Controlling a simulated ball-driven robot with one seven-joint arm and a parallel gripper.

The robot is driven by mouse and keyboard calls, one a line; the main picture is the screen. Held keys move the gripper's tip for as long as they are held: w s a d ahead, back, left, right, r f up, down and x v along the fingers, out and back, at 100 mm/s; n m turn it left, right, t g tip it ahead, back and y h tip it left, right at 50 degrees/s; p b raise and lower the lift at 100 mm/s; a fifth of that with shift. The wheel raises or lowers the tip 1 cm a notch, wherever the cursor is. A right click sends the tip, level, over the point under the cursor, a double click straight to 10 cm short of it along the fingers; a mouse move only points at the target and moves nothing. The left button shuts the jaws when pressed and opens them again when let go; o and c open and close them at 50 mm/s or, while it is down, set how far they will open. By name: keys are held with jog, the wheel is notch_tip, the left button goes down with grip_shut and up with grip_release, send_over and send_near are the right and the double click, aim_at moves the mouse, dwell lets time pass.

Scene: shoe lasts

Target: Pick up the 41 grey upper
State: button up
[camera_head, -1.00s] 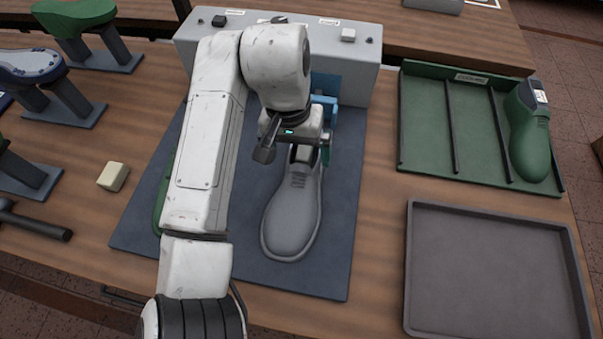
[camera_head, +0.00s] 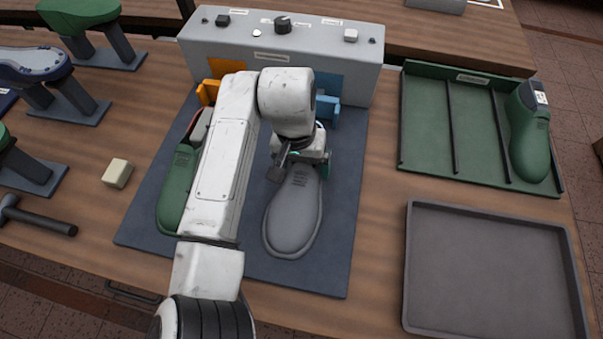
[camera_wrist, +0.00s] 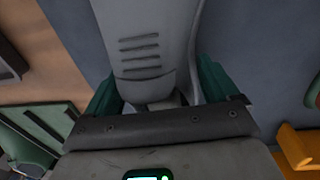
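The grey upper (camera_head: 292,222) lies on the dark blue mat with its toe toward the front, and its size mark is not readable. In the wrist view the grey upper (camera_wrist: 145,50) runs up from between my fingers, with slots across its top. My gripper (camera_head: 308,170) is low at the rear end of the upper. In the wrist view the teal fingers of my gripper (camera_wrist: 160,90) stand apart, one on each side of that end. I see no clear grip on it. The wrist housing hides part of the rear end in the head view.
A green upper (camera_head: 178,185) lies left on the mat (camera_head: 330,270), partly behind my arm. A grey control box (camera_head: 350,80) stands behind. Right are a green rack (camera_head: 425,160) holding another green shoe (camera_head: 530,140) and an empty grey tray (camera_head: 490,270). A hammer (camera_head: 40,220) lies left.

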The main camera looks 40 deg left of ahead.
jog(key=c, duration=0.7)
